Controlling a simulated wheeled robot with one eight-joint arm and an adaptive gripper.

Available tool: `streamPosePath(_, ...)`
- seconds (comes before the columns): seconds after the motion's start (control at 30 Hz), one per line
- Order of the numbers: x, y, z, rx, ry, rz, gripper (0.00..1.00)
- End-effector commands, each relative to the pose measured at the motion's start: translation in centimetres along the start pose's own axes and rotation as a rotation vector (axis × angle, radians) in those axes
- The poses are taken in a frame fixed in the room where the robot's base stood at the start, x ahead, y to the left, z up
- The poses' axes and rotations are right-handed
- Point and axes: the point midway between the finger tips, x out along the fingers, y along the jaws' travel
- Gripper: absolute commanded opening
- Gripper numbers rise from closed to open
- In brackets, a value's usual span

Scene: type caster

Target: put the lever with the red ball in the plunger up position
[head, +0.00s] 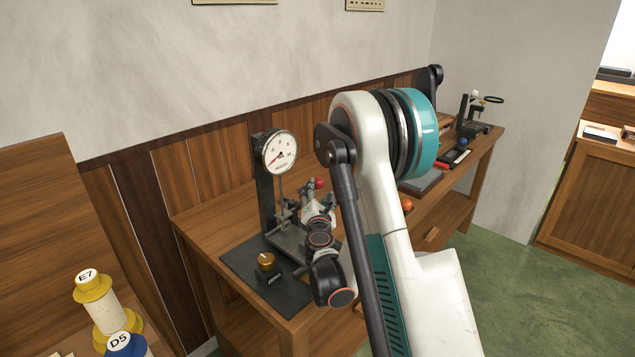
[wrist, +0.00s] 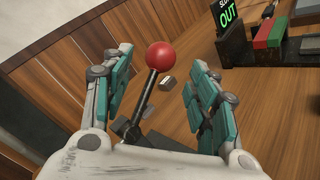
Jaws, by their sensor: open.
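The lever is a dark rod (wrist: 145,101) topped by a red ball (wrist: 160,56). In the wrist view it leans slightly right and rises between the two fingers of my gripper (wrist: 162,73). The fingers are open, one on each side of the ball and rod, with visible gaps.
A round dial gauge (head: 279,152) stands on a post close left of my gripper. A brass knob (head: 265,261) sits on the dark base plate (head: 290,291). A sign reading OUT (wrist: 228,16) and red and green blocks (wrist: 268,34) stand farther right on the wooden bench.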

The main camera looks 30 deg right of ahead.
Motion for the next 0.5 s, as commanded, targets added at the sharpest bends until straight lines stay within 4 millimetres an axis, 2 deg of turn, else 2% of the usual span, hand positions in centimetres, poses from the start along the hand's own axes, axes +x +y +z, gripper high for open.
streamPosePath(0.03,1.1,-0.2,-0.2,0.0,-0.001,-0.001,0.54)
streamPosePath(0.2,4.1,-0.3,-0.2,0.001,-0.001,-0.002,0.54)
streamPosePath(0.33,5.7,-0.2,-0.2,0.001,0.0,-0.001,0.54)
streamPosePath(0.5,6.8,-0.1,-0.1,0.001,0.0,0.0,0.54)
